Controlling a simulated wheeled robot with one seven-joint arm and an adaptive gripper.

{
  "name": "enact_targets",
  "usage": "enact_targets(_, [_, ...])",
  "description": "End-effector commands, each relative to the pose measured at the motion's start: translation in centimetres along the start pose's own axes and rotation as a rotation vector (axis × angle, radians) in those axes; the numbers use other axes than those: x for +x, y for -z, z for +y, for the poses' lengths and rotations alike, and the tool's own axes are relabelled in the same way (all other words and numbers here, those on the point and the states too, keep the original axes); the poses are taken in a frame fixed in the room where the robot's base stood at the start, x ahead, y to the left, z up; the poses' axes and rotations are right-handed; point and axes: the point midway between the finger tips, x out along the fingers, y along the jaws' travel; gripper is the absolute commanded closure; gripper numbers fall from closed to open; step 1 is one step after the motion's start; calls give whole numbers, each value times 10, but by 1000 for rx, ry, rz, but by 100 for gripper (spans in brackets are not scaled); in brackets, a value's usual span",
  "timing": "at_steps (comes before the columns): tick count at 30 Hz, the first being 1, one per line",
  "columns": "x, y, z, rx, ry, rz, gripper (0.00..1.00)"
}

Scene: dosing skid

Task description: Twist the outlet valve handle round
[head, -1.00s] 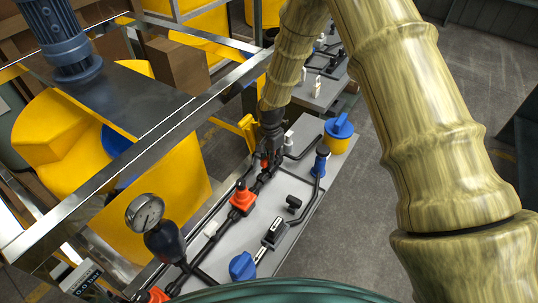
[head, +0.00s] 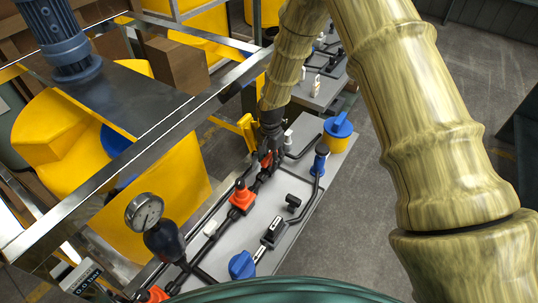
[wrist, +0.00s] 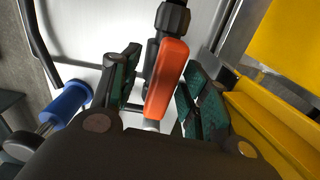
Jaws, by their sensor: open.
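An orange valve handle (wrist: 167,78), which I take for the outlet valve handle, lies lengthwise between the fingers of my gripper (wrist: 161,92) in the wrist view. My gripper is open, with dark ribbed pads on both sides of the handle and a visible gap on each side. The handle sits on a black pipe fitting (wrist: 172,20). In the head view my gripper (head: 270,153) is down at the far part of the pipe line, and only a bit of the orange handle (head: 265,159) shows beside the fingers.
A metal frame rail (head: 190,105) and yellow tank (head: 165,200) are to the left.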

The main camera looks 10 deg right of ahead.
Motion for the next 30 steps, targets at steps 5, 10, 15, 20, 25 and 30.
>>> enact_targets(5, [-4, 2, -6, -1, 12, 5, 47])
enact_targets(10, [-4, 2, -6, 0, 12, 6, 48])
enact_targets(15, [-7, 3, -5, 1, 13, 6, 48])
enact_targets(20, [-17, 4, -5, 2, 13, 7, 49])
enact_targets(25, [-31, 5, -5, 3, 14, 9, 51])
enact_targets(30, [-43, 5, -4, 3, 13, 8, 47])
